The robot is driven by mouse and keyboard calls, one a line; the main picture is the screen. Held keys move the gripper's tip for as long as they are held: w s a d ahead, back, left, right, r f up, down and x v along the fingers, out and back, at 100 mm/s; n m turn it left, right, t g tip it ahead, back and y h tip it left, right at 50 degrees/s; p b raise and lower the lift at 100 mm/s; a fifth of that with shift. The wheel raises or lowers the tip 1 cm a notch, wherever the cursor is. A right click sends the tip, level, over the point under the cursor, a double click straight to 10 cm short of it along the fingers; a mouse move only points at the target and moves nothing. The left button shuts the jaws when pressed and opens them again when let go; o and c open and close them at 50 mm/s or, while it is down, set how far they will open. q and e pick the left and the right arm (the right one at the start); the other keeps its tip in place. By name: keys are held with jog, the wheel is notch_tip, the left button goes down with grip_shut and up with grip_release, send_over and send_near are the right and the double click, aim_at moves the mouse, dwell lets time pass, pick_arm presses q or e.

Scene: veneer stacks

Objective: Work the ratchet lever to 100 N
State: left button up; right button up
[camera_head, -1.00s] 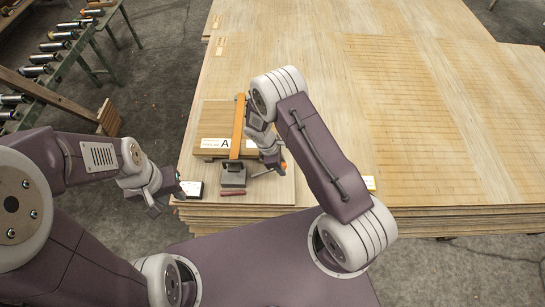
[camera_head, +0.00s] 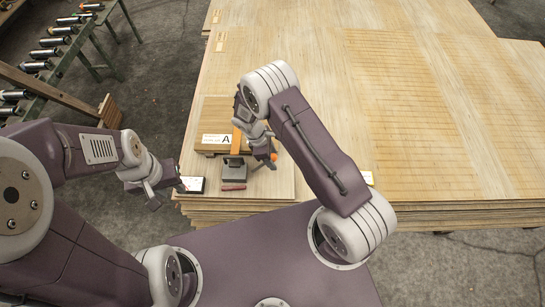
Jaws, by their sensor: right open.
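A grey ratchet (camera_head: 233,171) sits on the veneer near the stack's front left corner. An orange strap (camera_head: 237,141) runs from it over a wooden block (camera_head: 211,116) with a white label marked A (camera_head: 216,140). An orange-tipped handle end (camera_head: 273,157) shows just right of the ratchet. My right gripper (camera_head: 262,157) is open beside that tip, to the right of the ratchet; whether it touches the lever cannot be told. My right arm hides the strap's far part. My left gripper (camera_head: 167,195) appears open and empty, off the stack's front left corner.
A small dark box with a white face (camera_head: 190,185) lies at the stack's front left corner. A red piece (camera_head: 233,187) lies before the ratchet. The veneer stack (camera_head: 330,60) is broad and mostly clear to the right. A roller conveyor (camera_head: 50,45) stands at the left.

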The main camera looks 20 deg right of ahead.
jog(key=shift+r, duration=0.15)
jog(key=p+v, duration=0.5)
jog(key=v, duration=0.2)
dwell(0.3)
